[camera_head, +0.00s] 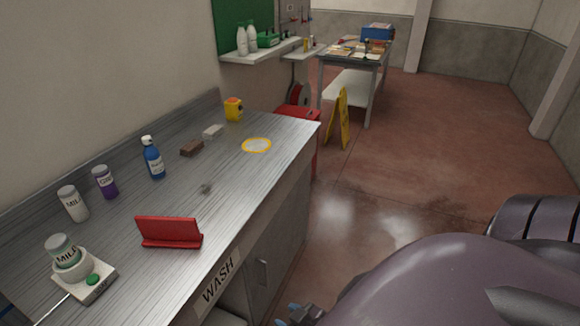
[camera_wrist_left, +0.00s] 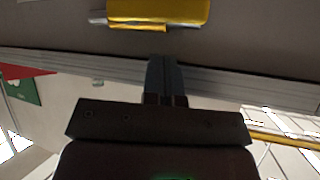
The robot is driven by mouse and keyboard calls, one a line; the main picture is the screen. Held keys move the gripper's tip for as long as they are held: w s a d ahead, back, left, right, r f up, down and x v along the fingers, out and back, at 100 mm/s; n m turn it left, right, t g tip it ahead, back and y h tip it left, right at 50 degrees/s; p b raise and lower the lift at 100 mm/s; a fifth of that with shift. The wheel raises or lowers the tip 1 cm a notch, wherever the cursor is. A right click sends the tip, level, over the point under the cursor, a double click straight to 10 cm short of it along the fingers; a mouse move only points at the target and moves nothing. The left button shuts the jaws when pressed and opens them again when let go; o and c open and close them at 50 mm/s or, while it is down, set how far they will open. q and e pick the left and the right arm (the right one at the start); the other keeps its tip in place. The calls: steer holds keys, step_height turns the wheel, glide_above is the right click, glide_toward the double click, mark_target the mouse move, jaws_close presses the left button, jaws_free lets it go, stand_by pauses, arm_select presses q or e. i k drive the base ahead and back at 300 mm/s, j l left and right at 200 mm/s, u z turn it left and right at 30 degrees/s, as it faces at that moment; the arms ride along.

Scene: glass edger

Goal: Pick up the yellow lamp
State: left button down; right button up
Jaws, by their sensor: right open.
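The yellow lamp (camera_head: 233,109) stands upright at the far end of the steel counter (camera_head: 225,185), close to the wall. It is a small yellow body with an orange-red patch near its top. My right gripper (camera_head: 297,312) shows only in part at the bottom of the head view, open, low beside the counter front and far from the lamp. My left gripper (camera_wrist_left: 165,78) is outside the head view. In its wrist view its fingers look close together, but their gap is unclear. A yellow thing (camera_wrist_left: 158,12) shows beyond them; I cannot tell what it is.
A yellow-rimmed disc (camera_head: 256,145), a white block (camera_head: 213,131), a brown block (camera_head: 192,148), a blue bottle (camera_head: 153,158) and a red stand (camera_head: 170,232) are on the counter. A yellow floor sign (camera_head: 341,118) stands past the counter's far end.

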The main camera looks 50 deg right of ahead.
mark_target(232, 114)
steer(key=k, duration=0.5)
steer(key=i+l+u, duration=0.35)
steer(key=l, duration=1.05)
steer(key=l+u, duration=0.3)
steer(key=l, duration=1.05)
steer(key=k+l+u, duration=0.15)
steer(key=l+u, duration=0.2)
steer(key=l, duration=1.05)
